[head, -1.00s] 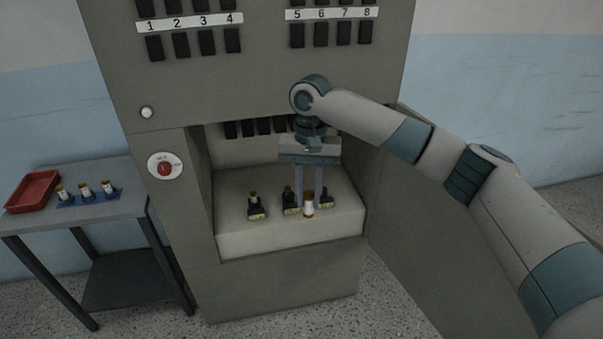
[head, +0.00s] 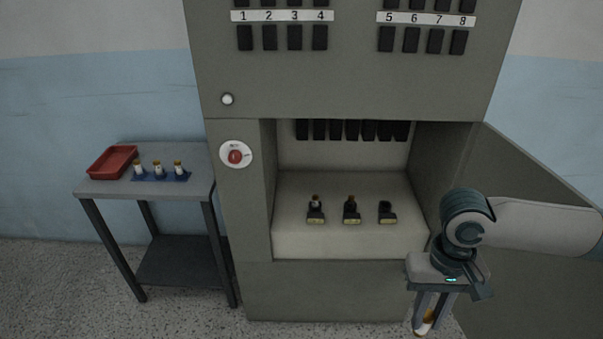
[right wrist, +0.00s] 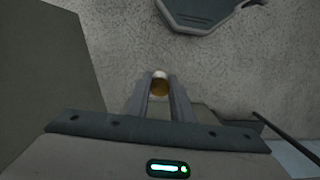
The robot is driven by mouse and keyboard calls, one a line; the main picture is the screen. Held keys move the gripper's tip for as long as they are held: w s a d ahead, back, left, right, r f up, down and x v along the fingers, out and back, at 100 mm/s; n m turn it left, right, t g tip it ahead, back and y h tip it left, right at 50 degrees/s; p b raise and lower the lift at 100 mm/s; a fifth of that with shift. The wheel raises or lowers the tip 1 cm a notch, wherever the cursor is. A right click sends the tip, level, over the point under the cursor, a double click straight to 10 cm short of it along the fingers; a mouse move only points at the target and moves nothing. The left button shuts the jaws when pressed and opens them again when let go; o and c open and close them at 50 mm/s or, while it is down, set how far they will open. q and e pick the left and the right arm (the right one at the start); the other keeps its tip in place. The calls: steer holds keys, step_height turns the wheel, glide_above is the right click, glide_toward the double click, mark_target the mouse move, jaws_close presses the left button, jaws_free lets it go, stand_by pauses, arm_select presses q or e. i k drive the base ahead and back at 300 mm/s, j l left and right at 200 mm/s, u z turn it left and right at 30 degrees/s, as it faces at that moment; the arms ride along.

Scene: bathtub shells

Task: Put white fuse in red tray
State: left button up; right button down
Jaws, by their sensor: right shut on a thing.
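My right gripper (head: 431,312) is shut on a white fuse (head: 423,328) with a brownish-yellow band. It holds the fuse low in front of the cabinet's right side, near the open door. The fuse also shows between the fingers in the right wrist view (right wrist: 159,84). The red tray (head: 112,162) lies on the side table at the left, far from the gripper, and looks empty. My left gripper is not in view.
The grey side table (head: 180,190) also bears a blue rack (head: 148,178) with three white fuses. In the cabinet recess stand three fuse holders; the right one (head: 387,214) looks empty. The open cabinet door (head: 520,190) is at the right.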

mark_target(116, 165)
steer(key=j+u, duration=0.15)
steer(key=u, duration=0.25)
steer(key=i+j+u, duration=0.15)
steer(key=u, duration=0.3)
steer(key=i+j+u, duration=0.1)
steer(key=u, duration=0.3)
steer(key=i+j+u, duration=0.1)
steer(key=u, duration=0.35)
steer(key=i+u, duration=0.5)
steer(key=i, duration=0.4)
steer(key=i+j+z, duration=0.1)
steer(key=i+z, duration=0.15)
steer(key=i, duration=0.3)
steer(key=i+z, duration=0.2)
steer(key=z, duration=0.15)
steer(key=i+j+z, duration=0.15)
steer(key=z, duration=0.15)
